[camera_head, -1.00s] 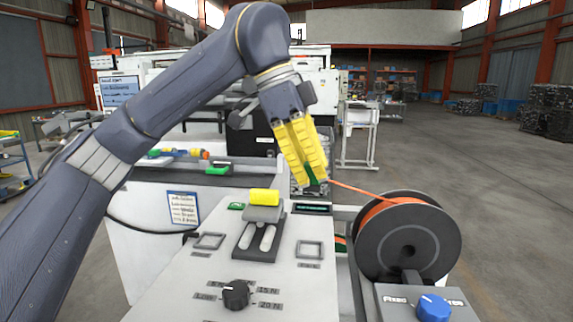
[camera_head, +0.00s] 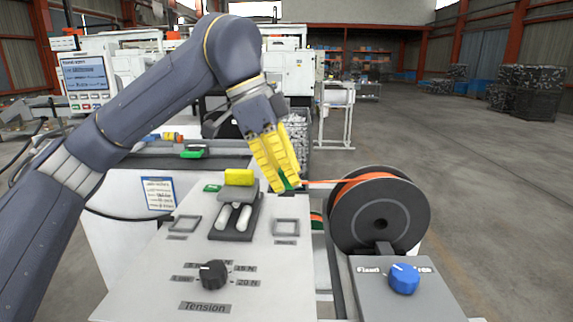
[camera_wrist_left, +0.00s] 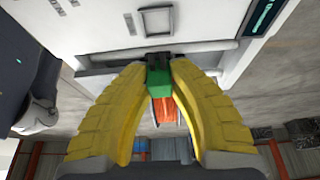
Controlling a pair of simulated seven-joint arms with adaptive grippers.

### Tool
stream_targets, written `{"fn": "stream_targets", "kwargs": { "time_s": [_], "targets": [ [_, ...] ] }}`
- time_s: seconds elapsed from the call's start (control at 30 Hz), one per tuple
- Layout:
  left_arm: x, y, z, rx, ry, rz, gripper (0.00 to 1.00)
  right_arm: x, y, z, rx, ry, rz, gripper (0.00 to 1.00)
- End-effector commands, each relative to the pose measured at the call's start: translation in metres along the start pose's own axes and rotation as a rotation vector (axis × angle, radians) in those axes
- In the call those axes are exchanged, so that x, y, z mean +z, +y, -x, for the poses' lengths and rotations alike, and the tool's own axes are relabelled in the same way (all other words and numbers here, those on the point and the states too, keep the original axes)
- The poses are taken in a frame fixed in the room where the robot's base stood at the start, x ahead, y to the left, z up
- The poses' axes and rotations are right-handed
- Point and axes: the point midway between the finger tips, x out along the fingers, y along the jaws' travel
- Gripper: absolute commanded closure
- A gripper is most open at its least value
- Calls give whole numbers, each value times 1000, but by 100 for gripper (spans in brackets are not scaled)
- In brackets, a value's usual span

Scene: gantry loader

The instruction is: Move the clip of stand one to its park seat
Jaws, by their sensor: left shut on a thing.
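My left gripper (camera_head: 290,186) has its yellow fingers closed on a small green clip (camera_head: 284,182), mostly hidden between them in the head view. In the left wrist view the green clip (camera_wrist_left: 158,82) with a dark top sits between the fingertips (camera_wrist_left: 159,66), and an orange strand (camera_wrist_left: 165,110) shows beyond it. Two square frame-like seats, one left (camera_head: 184,224) and one right (camera_head: 286,228), are on the white panel (camera_head: 255,275). The clip is above and behind the right seat, apart from it. Their labels are too small to read. My right gripper is not in view.
A yellow-topped grey lever block (camera_head: 236,200) stands between the seats. A dark reel (camera_head: 380,215) with orange strand stands right of the panel. A black knob (camera_head: 213,274) and a blue knob (camera_head: 404,279) rise in front. A white machine stands behind.

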Motion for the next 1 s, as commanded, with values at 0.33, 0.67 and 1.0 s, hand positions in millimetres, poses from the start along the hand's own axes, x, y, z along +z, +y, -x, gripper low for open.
{"fn": "stream_targets", "kwargs": {
  "time_s": [0.33, 0.67, 1.0],
  "targets": [
    [9, 0, -22, 1, 0, 0, 100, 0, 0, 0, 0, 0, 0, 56],
    [18, 0, -42, 0, 0, 0, 100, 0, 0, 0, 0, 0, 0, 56],
    [25, 0, -60, 0, 0, 0, 100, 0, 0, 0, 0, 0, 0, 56]
  ]
}}
